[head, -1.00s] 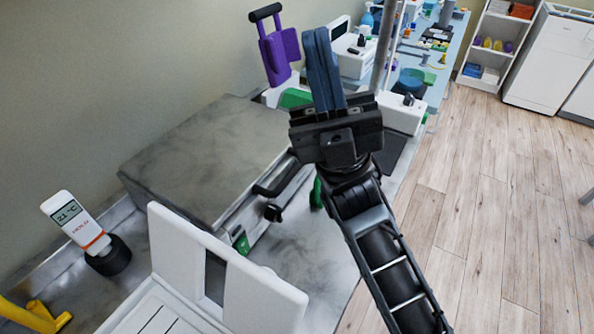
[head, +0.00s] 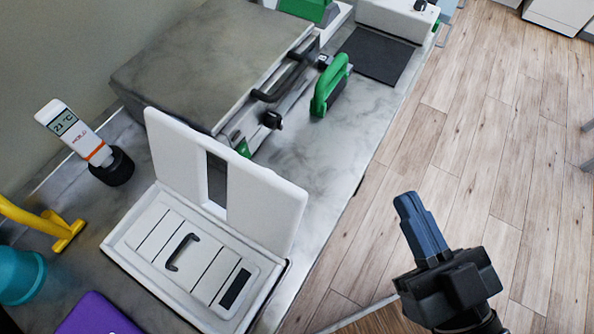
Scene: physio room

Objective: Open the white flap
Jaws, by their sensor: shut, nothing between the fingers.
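The white flap (head: 265,207) stands raised along the back edge of a white box (head: 150,285) on the bench, leaning slightly back. It has a dark upright slot near its middle. The box below it is uncovered and shows a slatted white panel (head: 165,235) with a black handle (head: 181,252) and a dark rectangle at its right end. My gripper (head: 408,200) is shut and empty, its blue-grey fingers together and pointing up. It appears over the wooden floor to the right of the bench, apart from the flap.
A grey-topped machine (head: 205,65) with black handles stands behind the flap. A green-handled brush (head: 330,88) lies right of it. A thermometer (head: 75,132) in a black holder, a yellow stand (head: 45,225), a teal pot (head: 20,278) and a purple object (head: 95,315) are at left.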

